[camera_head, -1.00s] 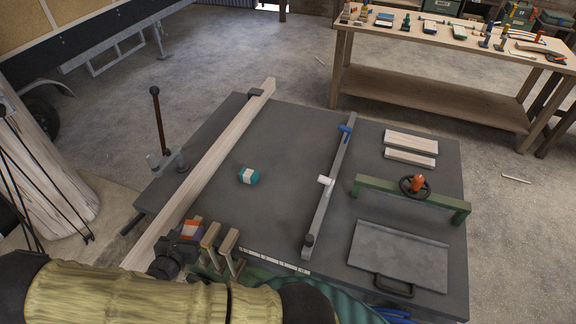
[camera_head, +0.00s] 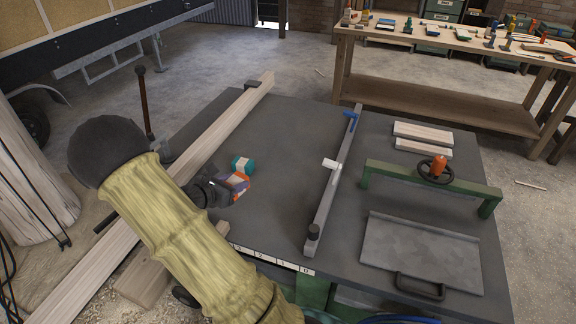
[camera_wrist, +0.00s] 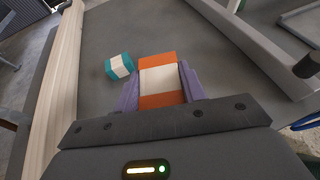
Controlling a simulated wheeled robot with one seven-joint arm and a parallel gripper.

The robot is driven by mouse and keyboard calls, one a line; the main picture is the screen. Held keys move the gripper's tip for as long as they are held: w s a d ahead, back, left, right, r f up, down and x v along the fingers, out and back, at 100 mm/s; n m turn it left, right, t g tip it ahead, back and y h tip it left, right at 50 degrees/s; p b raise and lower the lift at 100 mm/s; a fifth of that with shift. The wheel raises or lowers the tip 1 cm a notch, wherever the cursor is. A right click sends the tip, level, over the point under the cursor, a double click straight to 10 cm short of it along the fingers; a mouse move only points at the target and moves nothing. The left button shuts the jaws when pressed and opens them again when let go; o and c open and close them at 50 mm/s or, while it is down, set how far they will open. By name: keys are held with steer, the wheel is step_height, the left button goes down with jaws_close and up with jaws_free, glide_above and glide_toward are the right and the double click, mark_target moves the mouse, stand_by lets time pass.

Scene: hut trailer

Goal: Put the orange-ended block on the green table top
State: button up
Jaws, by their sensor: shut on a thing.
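The orange-ended block (camera_head: 239,181), white in the middle, is between the fingers of my gripper (camera_head: 230,187). In the wrist view the block (camera_wrist: 158,79) fills the gap between the two purple fingers (camera_wrist: 160,88), so my gripper is shut on it. The block is over the left part of the machine's table top (camera_head: 290,130), which looks dark grey, with green parts below its front edge. I cannot tell whether the block touches the surface. A teal-ended block (camera_head: 242,163) lies on the table just beyond; it also shows in the wrist view (camera_wrist: 119,66).
A long pale board (camera_head: 215,130) runs along the table's left side. A grey fence (camera_head: 333,185) crosses the table to the right. Further right are two short planks (camera_head: 423,134), a green bar with a handwheel (camera_head: 434,169) and a grey plate (camera_head: 420,252). A workbench (camera_head: 440,95) stands behind.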

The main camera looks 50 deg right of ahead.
steer(key=s+d+m+g+b, duration=0.1)
steer(key=s+d+b, duration=0.2)
steer(key=d, duration=0.3)
steer(key=shift+d+f+m+g+b, duration=0.35)
steer(key=shift+f+g+b, duration=0.1)
steer(key=shift+b, duration=0.15)
glide_above(261, 209)
step_height(261, 209, down, 6)
steer(key=shift+r+b, duration=0.1)
steer(key=shift+b, duration=0.2)
steer(key=shift+s+f, duration=0.1)
steer(key=shift+f, duration=0.15)
steer(key=shift+f, duration=1.9)
